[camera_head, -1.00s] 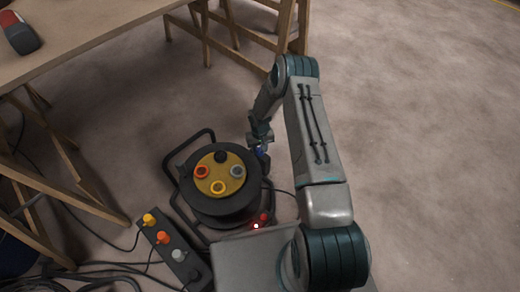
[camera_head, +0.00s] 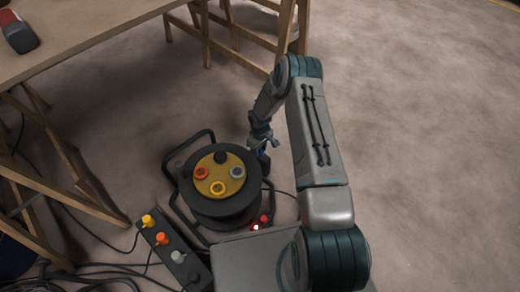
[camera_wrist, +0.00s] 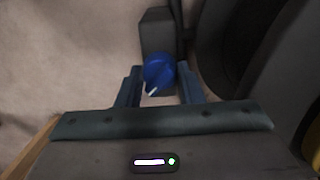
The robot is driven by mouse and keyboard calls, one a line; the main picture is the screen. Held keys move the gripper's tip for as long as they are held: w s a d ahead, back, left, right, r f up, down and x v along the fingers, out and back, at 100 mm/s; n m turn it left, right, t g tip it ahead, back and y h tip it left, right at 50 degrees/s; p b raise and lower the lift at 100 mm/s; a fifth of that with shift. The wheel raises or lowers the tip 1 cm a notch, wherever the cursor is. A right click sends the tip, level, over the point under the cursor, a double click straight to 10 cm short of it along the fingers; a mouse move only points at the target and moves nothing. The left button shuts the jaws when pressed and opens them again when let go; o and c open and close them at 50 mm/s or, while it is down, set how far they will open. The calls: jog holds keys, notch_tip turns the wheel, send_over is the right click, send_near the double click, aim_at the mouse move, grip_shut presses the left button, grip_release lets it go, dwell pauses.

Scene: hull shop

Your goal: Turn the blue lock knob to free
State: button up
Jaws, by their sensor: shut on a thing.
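The blue lock knob (camera_wrist: 158,72) sits on a dark block (camera_wrist: 158,28) at the side of the cable reel, in the upper middle of the wrist view. A white pointer mark on it points down and slightly left there. My gripper (camera_wrist: 158,88) has one finger on each side of the knob and is shut on it. In the head view my gripper (camera_head: 262,142) is at the right rim of the black cable reel (camera_head: 226,217). The knob is mostly hidden there; only a little blue shows.
The reel's yellow face (camera_head: 219,176) carries several round sockets. A power strip (camera_head: 176,255) with coloured plugs and loose cables lies at the lower left. A wooden table (camera_head: 90,35) on trestles stands at the upper left. The floor on the right is clear.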

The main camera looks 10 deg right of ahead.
aim_at(261, 149)
jog(key=shift+d, duration=0.1)
jog(key=o, duration=1)
jog(key=shift+c, duration=0.2)
jog(key=shift+r, duration=0.15)
notch_tip(261, 149, up, 14)
jog(key=p, duration=0.5)
jog(key=shift+f, duration=0.25)
